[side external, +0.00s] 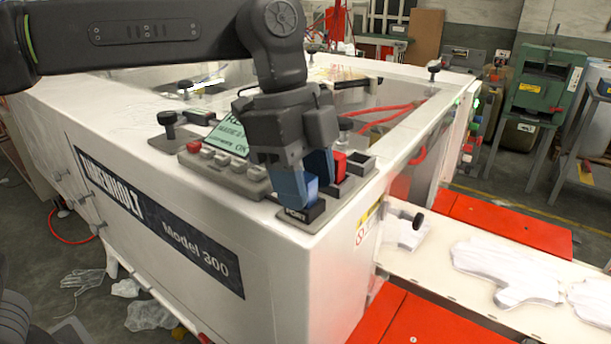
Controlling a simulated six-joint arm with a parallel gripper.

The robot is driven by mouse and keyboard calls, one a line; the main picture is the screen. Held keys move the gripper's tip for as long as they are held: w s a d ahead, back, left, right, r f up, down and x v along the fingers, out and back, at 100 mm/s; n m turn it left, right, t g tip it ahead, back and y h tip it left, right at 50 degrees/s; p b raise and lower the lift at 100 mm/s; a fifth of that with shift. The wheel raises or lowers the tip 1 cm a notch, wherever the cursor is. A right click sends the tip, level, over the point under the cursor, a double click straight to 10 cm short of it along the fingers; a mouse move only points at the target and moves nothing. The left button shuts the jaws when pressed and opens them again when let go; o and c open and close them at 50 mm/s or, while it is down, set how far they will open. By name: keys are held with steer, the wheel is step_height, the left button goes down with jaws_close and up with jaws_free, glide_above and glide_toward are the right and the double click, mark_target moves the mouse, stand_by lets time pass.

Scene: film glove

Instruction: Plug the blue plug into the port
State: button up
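The blue plug (300,188) is between the fingers of my gripper (296,180), which points down at the front right of the machine's top. The plug's lower end meets or sits just above the black port block (302,213), labelled PORT. I cannot tell from this view whether the plug is inside the opening, as the plug hides it. The gripper appears closed on the plug.
The control panel (225,170) has several buttons and a green screen (228,138). A red block (340,166) and a dark square block (359,163) stand close right of the gripper. A conveyor with white gloves (507,271) lies at the lower right.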

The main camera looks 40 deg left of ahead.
steer(key=v, duration=1.2)
steer(key=shift+r, duration=0.2)
steer(key=s+a+f+n+t+y, duration=0.1)
steer(key=s+a+f+n+t, duration=0.1)
steer(key=s+a+f+n, duration=0.5)
steer(key=s+a+f+n+t+y, duration=0.1)
steer(key=s+a+f+n+t, duration=0.2)
steer(key=s+a+f+n, duration=0.3)
steer(key=a+f+n, duration=0.5)
steer(key=f, duration=0.3)
steer(key=shift+s+a+f+t+y, duration=0.2)
steer(key=shift+s+a+t+y, duration=0.1)
steer(key=shift+s+a+y, duration=0.1)
stand_by(0.8)
